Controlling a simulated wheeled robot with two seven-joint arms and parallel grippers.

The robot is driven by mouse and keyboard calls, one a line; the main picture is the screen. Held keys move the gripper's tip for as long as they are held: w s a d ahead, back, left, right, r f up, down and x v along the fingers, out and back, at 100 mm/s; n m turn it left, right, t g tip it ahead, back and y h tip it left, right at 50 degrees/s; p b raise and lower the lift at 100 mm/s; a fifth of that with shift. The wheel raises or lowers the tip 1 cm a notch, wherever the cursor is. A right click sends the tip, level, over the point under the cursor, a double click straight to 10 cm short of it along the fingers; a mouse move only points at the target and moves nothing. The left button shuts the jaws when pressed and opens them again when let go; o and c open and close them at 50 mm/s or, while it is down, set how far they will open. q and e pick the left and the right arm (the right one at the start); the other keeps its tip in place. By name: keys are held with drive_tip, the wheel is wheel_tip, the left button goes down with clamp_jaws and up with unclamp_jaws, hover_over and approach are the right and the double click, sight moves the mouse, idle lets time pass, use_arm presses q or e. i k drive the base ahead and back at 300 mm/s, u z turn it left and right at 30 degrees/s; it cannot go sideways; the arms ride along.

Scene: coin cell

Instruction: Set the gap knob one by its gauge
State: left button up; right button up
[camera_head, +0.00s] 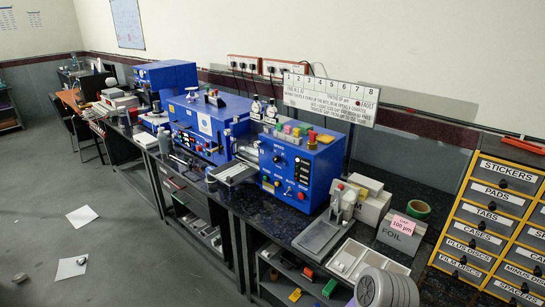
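Neither of my grippers shows in the camera_head view. I cannot surely pick out gap knob one. The blue machine (318,181) in the middle of the bench has a dark round knob (277,159) on its front face, with several coloured buttons and small dark switches. Two small upright white-and-black fittings stand at its back left, the left one (255,107) and the right one (271,112). They may be gauges, but their faces are too small to read. A metal tray or roller bed (233,172) sticks out at the machine's left.
More blue machines (199,125) stand farther left. A white numbered board (330,98) is behind the bench. A grey FOIL box (400,232) bears a pink 100 µm note, near a green tape roll (418,209). Labelled drawers (490,215) stand right. The left floor is mostly clear, with papers (82,216).

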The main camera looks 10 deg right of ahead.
sight(227, 132)
drive_tip(key=u, duration=0.35)
drive_tip(key=i, duration=0.35)
drive_tip(key=u, duration=1.1)
drive_tip(key=i, duration=1.2)
drive_tip(key=z, duration=0.7)
drive_tip(key=i, duration=0.8)
drive_tip(key=z, duration=0.8)
